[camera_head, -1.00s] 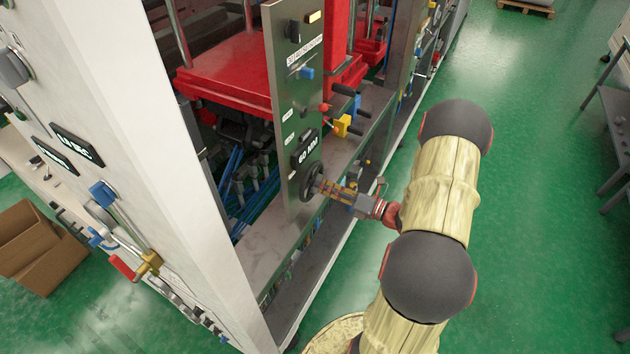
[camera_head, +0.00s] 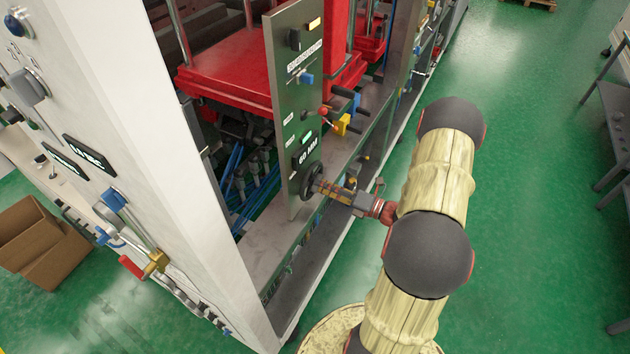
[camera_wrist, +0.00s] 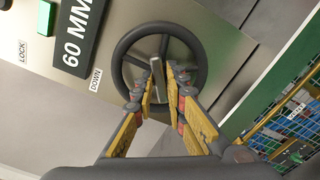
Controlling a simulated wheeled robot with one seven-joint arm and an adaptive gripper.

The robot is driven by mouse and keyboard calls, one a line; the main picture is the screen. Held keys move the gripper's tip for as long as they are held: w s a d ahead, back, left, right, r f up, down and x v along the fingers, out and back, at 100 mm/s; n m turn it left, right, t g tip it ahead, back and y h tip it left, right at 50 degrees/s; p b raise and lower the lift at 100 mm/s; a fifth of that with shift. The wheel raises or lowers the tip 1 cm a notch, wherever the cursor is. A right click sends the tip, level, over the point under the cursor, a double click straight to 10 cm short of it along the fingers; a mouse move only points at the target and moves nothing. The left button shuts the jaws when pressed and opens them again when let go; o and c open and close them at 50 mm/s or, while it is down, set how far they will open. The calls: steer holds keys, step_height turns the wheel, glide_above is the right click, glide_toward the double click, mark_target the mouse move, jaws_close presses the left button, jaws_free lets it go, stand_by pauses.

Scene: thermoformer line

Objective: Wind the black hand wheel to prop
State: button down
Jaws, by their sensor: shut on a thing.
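The black hand wheel (camera_head: 307,186) sits low on the upright grey control panel (camera_head: 296,95). The fingers hide part of the wheel's hub. In the head view my gripper (camera_head: 321,186) meets the wheel from the right. A black display (camera_wrist: 79,32) beside the wheel reads "60 MM", with a lit green square (camera_wrist: 46,18) by it.
A "DOWN" label (camera_wrist: 95,80) and a "LOCK" label (camera_wrist: 22,52) are on the panel. A red knob (camera_head: 323,112) and a yellow block (camera_head: 342,124) are above the wheel. Red platens (camera_head: 235,65) stand behind the panel. Open green floor (camera_head: 540,130) lies to the right.

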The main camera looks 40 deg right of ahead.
steer(key=shift+r+m+p, duration=0.15)
steer(key=shift+m+p, duration=0.35)
steer(key=shift+p, duration=0.25)
steer(key=shift+m+p, duration=0.9)
steer(key=shift+p, duration=0.25)
steer(key=c, duration=1.6)
jaws_free()
steer(key=shift+a, duration=0.1)
steer(key=shift+o, duration=0.2)
steer(key=shift+s, duration=0.1)
steer(key=v, duration=1.2)
